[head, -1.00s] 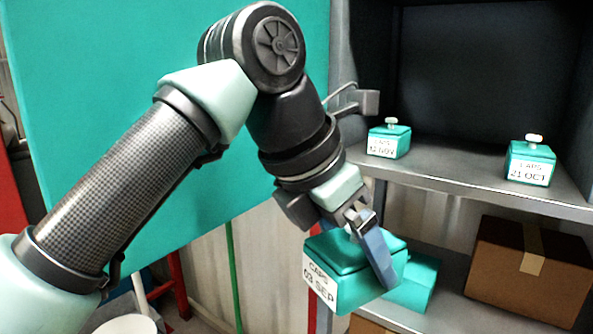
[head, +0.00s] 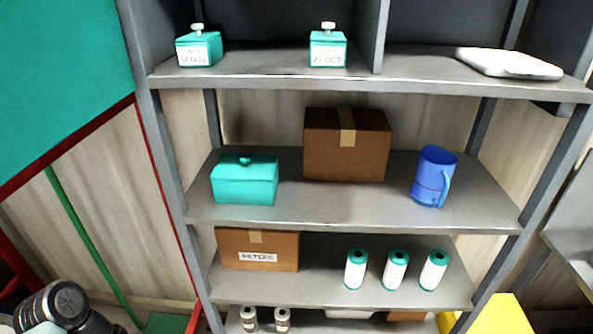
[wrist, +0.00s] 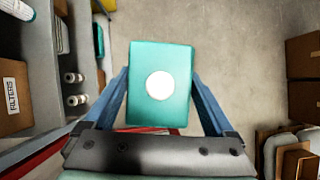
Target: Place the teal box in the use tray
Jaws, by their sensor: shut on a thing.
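My gripper (wrist: 160,88) is shut on a teal box (wrist: 158,113) with a round white knob, seen from above in the wrist view. The blue fingers lie along its left and right sides, and the box hangs over a grey floor. The box's label is hidden now. Neither gripper nor held box shows in the head view, where only part of my arm is at the lower left. A flat white tray-like thing (head: 508,63) lies at the right of the upper shelf; I cannot tell whether it is the use tray.
Two small labelled teal boxes (head: 199,48) (head: 328,48) stand on the upper shelf (head: 270,63). Below are a larger teal box (head: 244,182), a brown carton (head: 346,148) and a blue mug (head: 432,177). A FILTERS carton (head: 257,250) and white cylinders (head: 396,270) stand lower.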

